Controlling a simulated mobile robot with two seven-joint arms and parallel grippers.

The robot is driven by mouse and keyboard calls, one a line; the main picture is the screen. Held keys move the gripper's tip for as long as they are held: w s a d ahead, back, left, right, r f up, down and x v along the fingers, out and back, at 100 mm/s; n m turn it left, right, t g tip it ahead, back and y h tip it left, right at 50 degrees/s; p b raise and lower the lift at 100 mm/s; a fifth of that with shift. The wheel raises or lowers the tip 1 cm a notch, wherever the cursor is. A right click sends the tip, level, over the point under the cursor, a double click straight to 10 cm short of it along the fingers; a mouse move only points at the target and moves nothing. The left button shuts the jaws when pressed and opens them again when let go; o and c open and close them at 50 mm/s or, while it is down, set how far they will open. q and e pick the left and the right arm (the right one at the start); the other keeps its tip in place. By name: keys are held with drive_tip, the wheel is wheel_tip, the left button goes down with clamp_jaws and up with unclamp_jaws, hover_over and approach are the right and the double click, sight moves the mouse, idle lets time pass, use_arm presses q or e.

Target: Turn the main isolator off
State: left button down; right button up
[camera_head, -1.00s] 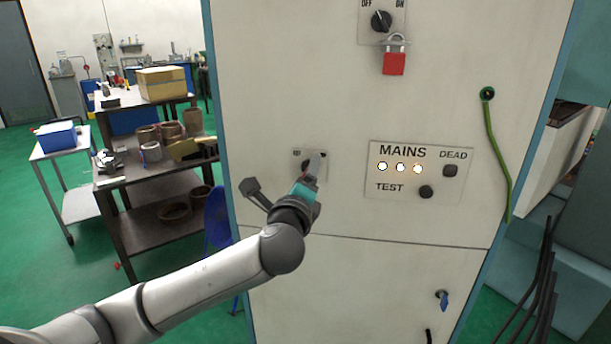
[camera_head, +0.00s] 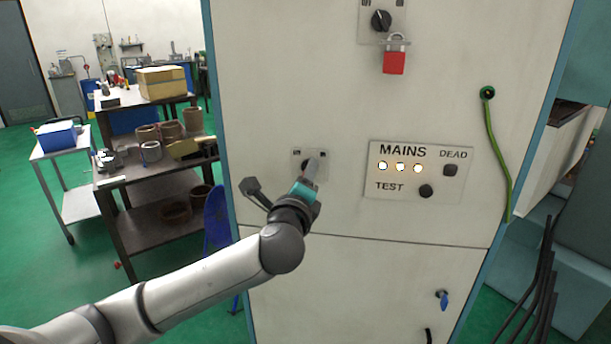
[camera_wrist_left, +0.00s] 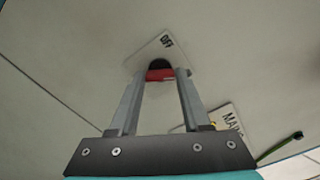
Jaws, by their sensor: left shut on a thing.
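The switch gripped here has a red handle (camera_wrist_left: 160,74) in front of a dark round base, on a small plate with an "OFF" label (camera_wrist_left: 167,41). In the head view its plate (camera_head: 321,154) is on the cabinet front, left of the MAINS panel. My left gripper (camera_wrist_left: 159,78) is shut on the red handle, with one finger on each side. In the head view the left gripper (camera_head: 311,172) covers most of the handle, so its exact angle is hard to tell. My right gripper is not in view.
Above are a black rotary switch (camera_head: 381,20) and a red padlock (camera_head: 394,62). The MAINS panel (camera_head: 420,190) has three lit lamps (camera_head: 400,166). A green cable (camera_head: 496,150) hangs at right. A dark bench (camera_head: 150,210) with pots stands left of the cabinet (camera_head: 270,60).

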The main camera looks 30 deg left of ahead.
use_arm(q)
drive_tip(key=shift+n, duration=0.3)
drive_tip(key=n, duration=1.1)
drive_tip(key=shift+n, duration=0.3)
idle(0.5)
drive_tip(key=shift+c, duration=1.8)
unclamp_jaws()
